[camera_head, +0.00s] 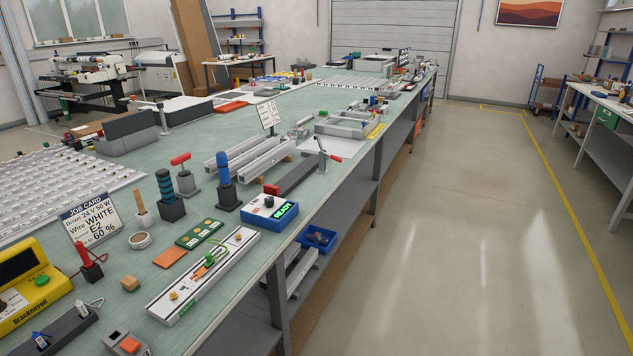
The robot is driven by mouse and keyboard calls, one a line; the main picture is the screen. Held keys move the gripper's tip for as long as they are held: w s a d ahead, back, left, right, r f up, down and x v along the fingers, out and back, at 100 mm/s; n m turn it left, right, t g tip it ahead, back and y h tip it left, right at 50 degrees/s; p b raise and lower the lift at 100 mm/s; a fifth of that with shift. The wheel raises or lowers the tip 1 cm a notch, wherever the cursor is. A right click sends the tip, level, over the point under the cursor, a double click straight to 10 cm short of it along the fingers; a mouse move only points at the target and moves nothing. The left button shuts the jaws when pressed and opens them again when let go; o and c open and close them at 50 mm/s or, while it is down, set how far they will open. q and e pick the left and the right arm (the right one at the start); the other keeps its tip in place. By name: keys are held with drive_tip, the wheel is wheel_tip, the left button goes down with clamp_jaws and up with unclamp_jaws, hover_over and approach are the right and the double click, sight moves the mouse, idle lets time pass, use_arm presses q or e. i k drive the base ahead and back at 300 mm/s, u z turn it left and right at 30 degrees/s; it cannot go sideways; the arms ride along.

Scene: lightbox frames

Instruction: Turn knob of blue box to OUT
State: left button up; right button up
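A blue box (257,222) with a pale top sits near the right edge of the long green workbench (330,180). A green display (285,215) on its slanted side reads READY. A small dark knob (268,202) shows on its top; its pointing direction and any markings are too small to read. Neither of my grippers is in view, and nothing touches the box.
A white board with a green wire (204,277) lies in front of the box. A blue-handled tool in a stand (223,180), a red block (271,189) and metal rails (262,158) stand close by. A job card (91,220) stands at left. The floor to the right is clear.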

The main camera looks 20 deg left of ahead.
sight(269, 200)
drive_tip(key=u, duration=0.05)
drive_tip(key=i, duration=1.5)
drive_tip(key=u, duration=0.35)
